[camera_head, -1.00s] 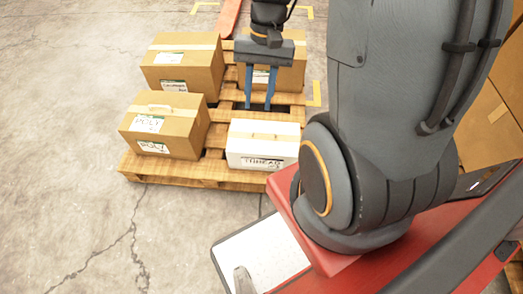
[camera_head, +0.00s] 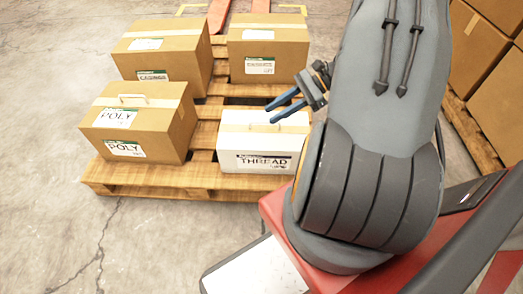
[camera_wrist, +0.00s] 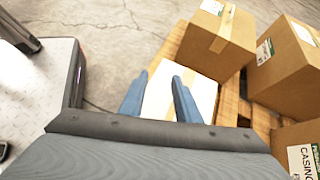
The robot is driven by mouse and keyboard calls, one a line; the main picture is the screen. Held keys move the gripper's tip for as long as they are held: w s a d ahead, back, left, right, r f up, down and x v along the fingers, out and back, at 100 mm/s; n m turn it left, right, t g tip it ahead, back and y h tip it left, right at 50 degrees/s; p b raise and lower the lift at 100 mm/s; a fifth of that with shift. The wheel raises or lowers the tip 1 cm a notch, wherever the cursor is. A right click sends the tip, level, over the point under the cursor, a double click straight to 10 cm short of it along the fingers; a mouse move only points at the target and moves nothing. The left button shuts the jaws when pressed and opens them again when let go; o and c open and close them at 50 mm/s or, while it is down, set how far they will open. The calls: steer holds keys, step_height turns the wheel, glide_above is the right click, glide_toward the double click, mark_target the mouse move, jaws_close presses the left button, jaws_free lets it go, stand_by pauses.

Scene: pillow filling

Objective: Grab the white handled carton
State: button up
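The white carton (camera_head: 236,160) marked THREAD sits upright at the front right of the wooden pallet (camera_head: 150,180). A tan tape strip runs along its top; its handle is not clear. My gripper (camera_head: 271,114) is open, its two blue fingers apart and slanting down to the left, over the carton's top right part in the head view. Nothing is held, and contact cannot be told. In the wrist view the white carton (camera_wrist: 202,92) lies beyond and between the fingers of my gripper (camera_wrist: 160,75). My arm hides its right end.
A brown POLY carton (camera_head: 170,130) with a handle stands left of it. Brown cartons stand behind: CASINGS (camera_head: 190,62) at back left and another (camera_head: 290,55) at back right. More brown cartons (camera_head: 490,75) fill the right side. The concrete floor (camera_head: 50,110) at left is clear.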

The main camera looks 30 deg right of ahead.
mark_target(265, 139)
steer(key=d+f+m+t+b, duration=0.1)
steer(key=d+f, duration=0.1)
steer(key=f, duration=0.1)
steer(key=w+d+f+m+t+b, duration=0.1)
steer(key=d+f+b, duration=0.1)
steer(key=f, duration=0.1)
steer(key=w+d+f+m+t+b, duration=0.1)
steer(key=d+f+b, duration=0.1)
steer(key=f, duration=0.1)
steer(key=shift+w+m+t, duration=0.25)
steer(key=shift+m+t, duration=0.15)
steer(key=shift+w+a+f+b, duration=0.25)
steer(key=shift+w+f+b, duration=0.05)
steer(key=shift+w+f, duration=0.05)
steer(key=b+x, duration=0.1)
steer(key=x, duration=0.1)
steer(key=b+x, duration=0.1)
steer(key=x, duration=0.1)
steer(key=r+b+x, duration=0.1)
steer(key=x, duration=0.1)
steer(key=shift+w+a+f, duration=0.2)
steer(key=shift+w+a, duration=0.05)
steer(key=shift+a, duration=0.2)
steer(key=shift+r, duration=0.1)
jaws_close()
